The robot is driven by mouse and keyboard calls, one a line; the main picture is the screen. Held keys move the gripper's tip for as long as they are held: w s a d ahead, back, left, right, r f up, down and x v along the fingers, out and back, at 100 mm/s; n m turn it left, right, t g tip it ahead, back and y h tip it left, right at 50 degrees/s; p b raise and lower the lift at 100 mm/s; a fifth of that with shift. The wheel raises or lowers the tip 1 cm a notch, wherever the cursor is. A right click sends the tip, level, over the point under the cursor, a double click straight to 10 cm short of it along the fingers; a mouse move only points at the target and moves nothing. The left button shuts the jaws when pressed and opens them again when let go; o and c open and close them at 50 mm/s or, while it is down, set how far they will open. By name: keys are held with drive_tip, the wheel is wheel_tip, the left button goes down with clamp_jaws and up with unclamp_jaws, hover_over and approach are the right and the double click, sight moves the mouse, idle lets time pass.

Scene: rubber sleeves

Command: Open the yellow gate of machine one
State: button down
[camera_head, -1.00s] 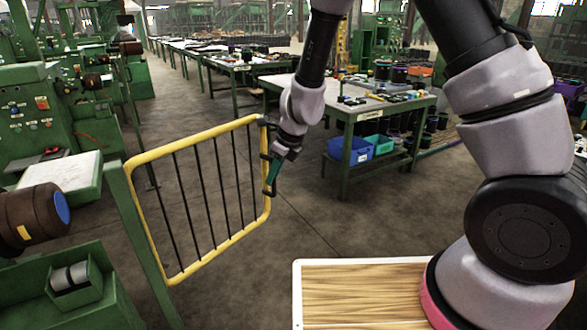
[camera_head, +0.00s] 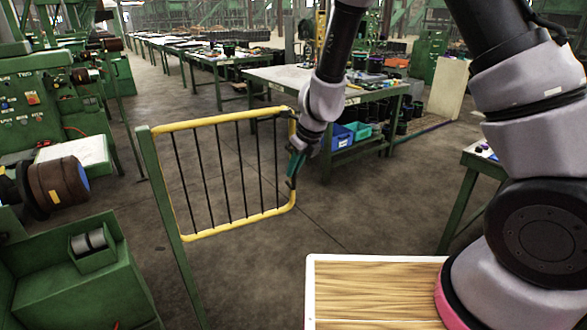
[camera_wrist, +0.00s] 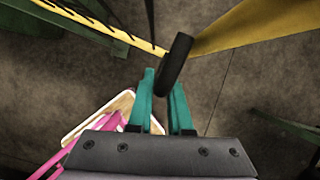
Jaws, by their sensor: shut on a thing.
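The yellow gate (camera_head: 240,216) has black vertical bars and hangs on a green post (camera_head: 160,200) at its left side. It stands swung out over the open floor, upright. My gripper (camera_head: 293,170) is at the gate's free right edge, shut on a black handle there. In the wrist view my gripper's teal fingers (camera_wrist: 161,105) are on both sides of the dark handle (camera_wrist: 175,66). The gate's yellow frame (camera_wrist: 250,28) shows close beyond it. Most of the handle is hidden behind the fingers in the head view.
Green machines (camera_head: 45,100) stand on the left, with a brown roller (camera_head: 58,186) jutting out near the gate post. A green workbench (camera_head: 335,90) with blue and teal bins stands behind my gripper. The wooden top (camera_head: 375,290) lies at the front. Concrete floor is clear around the gate.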

drive_tip(key=c, duration=0.8)
unclamp_jaws()
drive_tip(key=shift+c, duration=0.2)
drive_tip(key=shift+r, duration=0.1)
drive_tip(key=v, duration=1)
drive_tip(key=shift+r, duration=0.3)
drive_tip(key=shift+d, duration=0.1)
